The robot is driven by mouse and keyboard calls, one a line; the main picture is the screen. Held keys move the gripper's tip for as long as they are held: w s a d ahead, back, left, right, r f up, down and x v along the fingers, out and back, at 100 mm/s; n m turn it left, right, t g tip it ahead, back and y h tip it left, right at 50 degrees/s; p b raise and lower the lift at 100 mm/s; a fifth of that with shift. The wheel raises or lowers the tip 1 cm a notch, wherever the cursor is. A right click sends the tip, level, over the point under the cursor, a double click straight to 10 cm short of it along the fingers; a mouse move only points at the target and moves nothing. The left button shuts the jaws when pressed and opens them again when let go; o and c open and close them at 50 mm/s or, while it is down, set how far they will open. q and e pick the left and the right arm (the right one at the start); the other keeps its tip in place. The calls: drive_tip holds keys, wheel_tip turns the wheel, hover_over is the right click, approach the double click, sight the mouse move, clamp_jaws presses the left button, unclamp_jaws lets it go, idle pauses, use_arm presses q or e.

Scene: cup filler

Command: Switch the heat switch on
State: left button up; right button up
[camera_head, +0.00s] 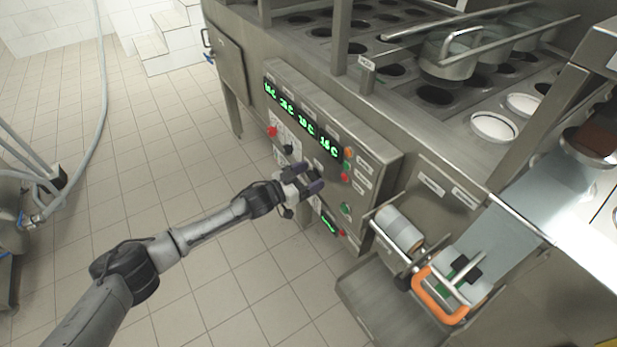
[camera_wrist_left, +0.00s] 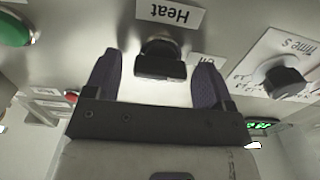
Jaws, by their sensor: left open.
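The heat switch, a black rotary knob (camera_wrist_left: 160,62), is on the metal control panel (camera_head: 380,155). A label reading "Heat" (camera_wrist_left: 170,12) shows upside down beside it in the left wrist view. My left gripper (camera_head: 308,177) is at the panel in the head view. In the left wrist view my left gripper (camera_wrist_left: 157,66) is open, with one dark finger on each side of the knob. I cannot tell whether the fingers touch it. In the head view the gripper hides the knob. My right gripper is not in view.
Another black knob (camera_wrist_left: 285,80) and a green button (camera_wrist_left: 14,30) flank the switch in the left wrist view. Green displays (camera_head: 303,122) and a red button (camera_head: 272,132) sit on the panel. A film roller (camera_head: 398,229) stands to the right.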

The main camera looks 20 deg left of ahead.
use_arm(q)
drive_tip(key=shift+c, duration=0.3)
drive_tip(key=c, duration=0.9)
drive_tip(key=shift+r+m+p, duration=0.1)
drive_tip(key=shift+m+p, duration=0.6)
drive_tip(key=shift+m, duration=0.1)
drive_tip(key=shift+d+m+p, duration=0.1)
drive_tip(key=shift+m+p, duration=0.4)
drive_tip(key=shift+m, duration=0.3)
drive_tip(key=m+p, duration=0.1)
drive_tip(key=m, duration=0.2)
drive_tip(key=shift+s+m, duration=0.1)
drive_tip(key=shift+m, duration=0.2)
drive_tip(key=m, duration=0.2)
drive_tip(key=shift+m+p, duration=0.4)
drive_tip(key=m, duration=0.2)
drive_tip(key=shift+d+f+m, duration=0.1)
drive_tip(key=shift+f+m, duration=0.15)
drive_tip(key=shift+m, duration=0.05)
drive_tip(key=m, duration=0.5)
drive_tip(key=shift+f+m+b, duration=0.15)
drive_tip(key=shift+m+b, duration=0.15)
